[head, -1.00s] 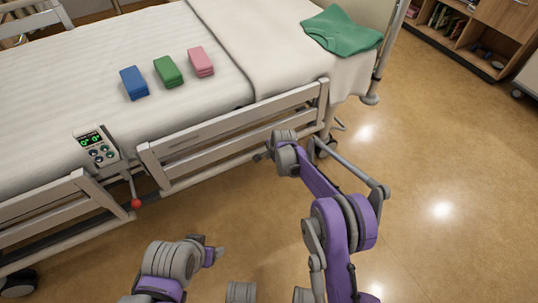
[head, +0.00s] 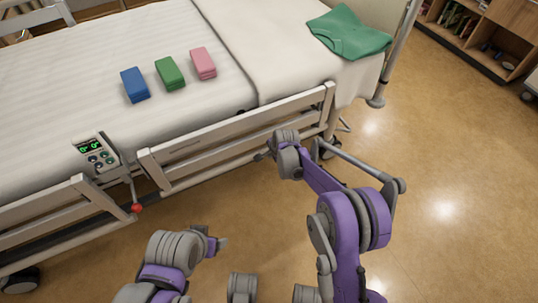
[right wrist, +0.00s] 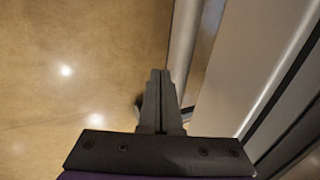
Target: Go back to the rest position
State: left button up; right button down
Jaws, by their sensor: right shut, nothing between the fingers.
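My right gripper (head: 262,155) is at the end of the purple and grey arm, close beside the bed's lower side rail in the head view. In the right wrist view its fingers (right wrist: 158,75) are together with nothing between them, over floor and next to pale rails. My left gripper (head: 222,243) is low in the head view, over the floor in front of the bed. It is small and partly hidden by its wrist, so its fingers do not show clearly.
The bed's side rail (head: 235,128) runs close to my right gripper. A bed control panel (head: 96,152) and a red-knobbed lever (head: 136,208) are at the left. Blue (head: 135,85), green (head: 170,73) and pink (head: 203,63) blocks lie on the bed.

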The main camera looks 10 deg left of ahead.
jog(key=p+v, duration=0.1)
jog(key=v, duration=0.6)
jog(key=shift+r+p, duration=0.2)
jog(key=shift+p, duration=0.1)
